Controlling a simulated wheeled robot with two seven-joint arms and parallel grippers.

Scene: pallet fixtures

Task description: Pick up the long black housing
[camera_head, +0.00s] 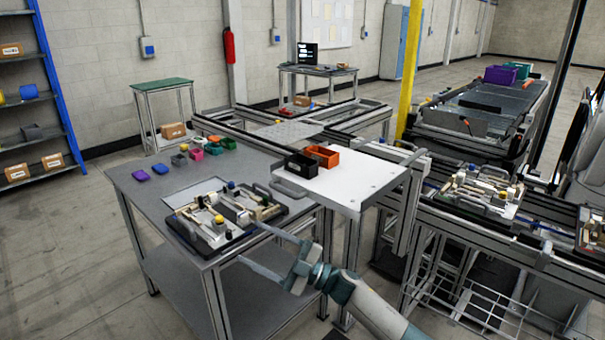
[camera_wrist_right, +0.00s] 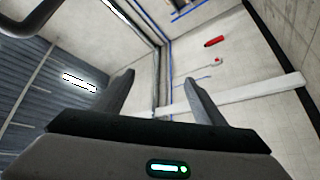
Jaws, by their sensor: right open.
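A grey fixture pallet (camera_head: 181,232) with a dark base lies at the front of the grey table. It bears pale blocks, yellow knobs and dark elongated parts. One dark elongated part (camera_head: 265,208) lies at its right side; I cannot tell whether it is the long black housing. My right gripper (camera_head: 249,245) is in front of the table's right front edge, apart from the pallet. Its two fingers are spread with nothing between them, and they also show in the right wrist view (camera_wrist_right: 160,98). That view faces walls and ceiling, with no task object. My left gripper is not in view.
A black bin (camera_head: 301,166) and an orange bin (camera_head: 322,156) stand on the white table (camera_head: 350,188) behind. Small coloured bins (camera_head: 197,154) sit at the grey table's back. Another fixture pallet (camera_head: 485,188) is on the conveyor frame at right.

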